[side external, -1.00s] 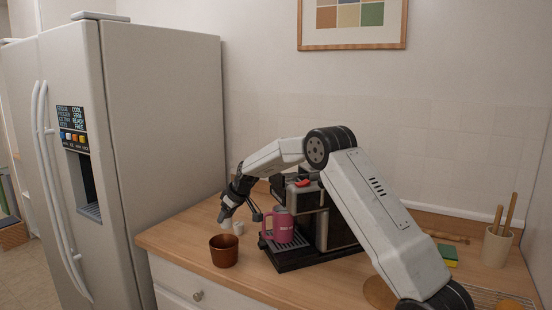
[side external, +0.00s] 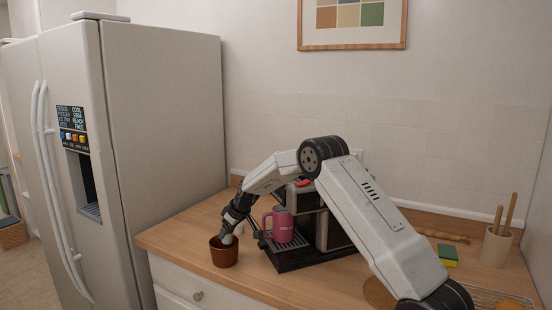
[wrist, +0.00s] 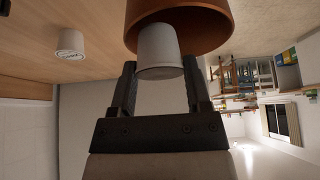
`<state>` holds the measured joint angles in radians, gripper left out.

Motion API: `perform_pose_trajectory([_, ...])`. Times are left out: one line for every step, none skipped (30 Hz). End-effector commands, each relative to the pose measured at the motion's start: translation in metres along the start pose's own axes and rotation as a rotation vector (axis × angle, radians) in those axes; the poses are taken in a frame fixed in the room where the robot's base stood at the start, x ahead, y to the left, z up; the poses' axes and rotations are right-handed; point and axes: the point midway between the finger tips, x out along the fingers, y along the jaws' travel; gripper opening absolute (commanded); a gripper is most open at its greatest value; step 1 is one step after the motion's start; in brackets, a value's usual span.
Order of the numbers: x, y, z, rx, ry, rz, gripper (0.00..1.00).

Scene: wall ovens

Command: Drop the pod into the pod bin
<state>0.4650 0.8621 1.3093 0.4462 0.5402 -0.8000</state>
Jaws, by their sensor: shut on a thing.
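The pod bin (side external: 223,257) is a round brown cup on the counter near its front left edge. In the wrist view its rim and wall (wrist: 215,18) fill the top middle. My gripper (side external: 229,237) points down at the bin's mouth. In the wrist view its dark fingers (wrist: 160,72) are on both sides of a small white pod (wrist: 160,50), shut on it. The pod overlaps the bin's opening there; I cannot tell exactly how deep it sits relative to the rim. In the side view the pod is partly hidden by the gripper.
A second white pod (wrist: 71,43) stands on the wooden counter (side external: 185,235) beside the bin. A coffee machine (side external: 311,222) with a pink mug (side external: 284,228) on its tray is right of the bin. The fridge (side external: 165,120) stands left.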

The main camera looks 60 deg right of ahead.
Motion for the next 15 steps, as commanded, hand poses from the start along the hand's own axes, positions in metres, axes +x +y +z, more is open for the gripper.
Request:
perform_pose_trajectory([0.0,0.0,0.0,0.0,0.0,0.0,0.07])
perform_pose_trajectory([0.0,0.0,0.0,0.0,0.0,0.0,0.07])
perform_pose_trajectory([0.0,0.0,0.0,0.0,0.0,0.0,0.68])
perform_pose_trajectory([0.0,0.0,0.0,0.0,0.0,0.0,0.78])
perform_pose_trajectory([0.0,0.0,-0.0001,0.0,0.0,0.0,0.87])
perform_pose_trajectory([0.0,0.0,-0.0001,0.0,0.0,0.0,1.0])
perform_pose_trajectory([-0.0001,0.0,-0.0001,0.0,0.0,0.0,1.0])
perform_pose_trajectory([-0.0001,0.0,-0.0001,0.0,0.0,0.0,1.0])
perform_pose_trajectory([-0.0001,0.0,-0.0001,0.0,0.0,0.0,1.0])
perform_pose_trajectory([-0.0001,0.0,-0.0001,0.0,0.0,0.0,1.0])
perform_pose_trajectory([-0.0001,0.0,-0.0001,0.0,0.0,0.0,1.0])
perform_pose_trajectory([-0.0001,0.0,0.0,0.0,0.0,0.0,1.0])
perform_pose_trajectory([-0.0002,0.0,0.0,0.0,0.0,0.0,1.0])
perform_pose_trajectory([-0.0003,0.0,-0.0001,0.0,0.0,0.0,1.0])
perform_pose_trajectory([-0.0008,0.0,-0.0001,0.0,0.0,0.0,1.0])
